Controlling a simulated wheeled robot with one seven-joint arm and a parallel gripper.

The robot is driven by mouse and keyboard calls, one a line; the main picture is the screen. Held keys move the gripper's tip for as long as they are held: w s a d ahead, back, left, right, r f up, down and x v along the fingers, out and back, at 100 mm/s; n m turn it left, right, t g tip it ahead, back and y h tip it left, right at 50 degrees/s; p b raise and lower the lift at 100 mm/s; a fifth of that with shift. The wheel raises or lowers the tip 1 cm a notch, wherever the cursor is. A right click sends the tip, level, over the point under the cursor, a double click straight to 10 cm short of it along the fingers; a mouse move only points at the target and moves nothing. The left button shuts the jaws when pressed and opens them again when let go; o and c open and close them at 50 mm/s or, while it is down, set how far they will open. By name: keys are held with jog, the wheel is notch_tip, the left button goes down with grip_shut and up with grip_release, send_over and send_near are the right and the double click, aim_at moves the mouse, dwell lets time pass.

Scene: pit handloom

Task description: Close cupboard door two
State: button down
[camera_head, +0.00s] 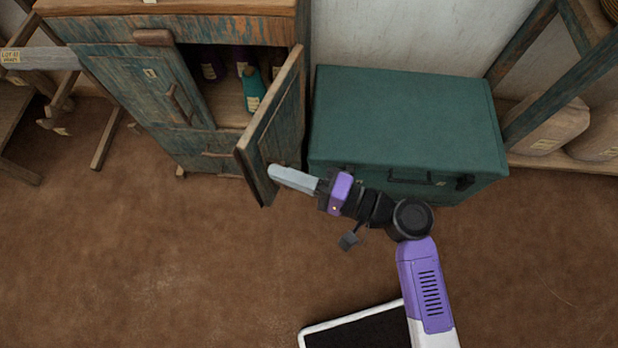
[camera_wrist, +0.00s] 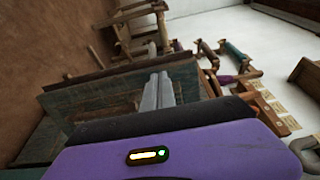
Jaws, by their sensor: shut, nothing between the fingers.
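The wooden cupboard (camera_head: 120,72) with worn green paint stands at the upper left in the head view. Its right door (camera_head: 272,125) stands open, swung out toward the front, and bottles show inside. Its left door (camera_head: 150,88) is shut; I cannot read which door is number two. My gripper (camera_head: 272,172) is shut and empty, its fingertips at the outer right face of the open door near its lower front edge. Whether they touch it I cannot tell. In the wrist view the fingers (camera_wrist: 157,92) point at a greenish panel (camera_wrist: 95,100), seemingly the open door.
A green chest (camera_head: 405,120) stands right of the open door, close behind my gripper. A teal bottle (camera_head: 254,90) stands inside the cupboard. A wooden rack with sacks (camera_head: 545,128) is at the right. The brown floor (camera_head: 140,260) in front is clear.

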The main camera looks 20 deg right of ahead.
aim_at(253, 164)
jog(key=shift+x, duration=1.6)
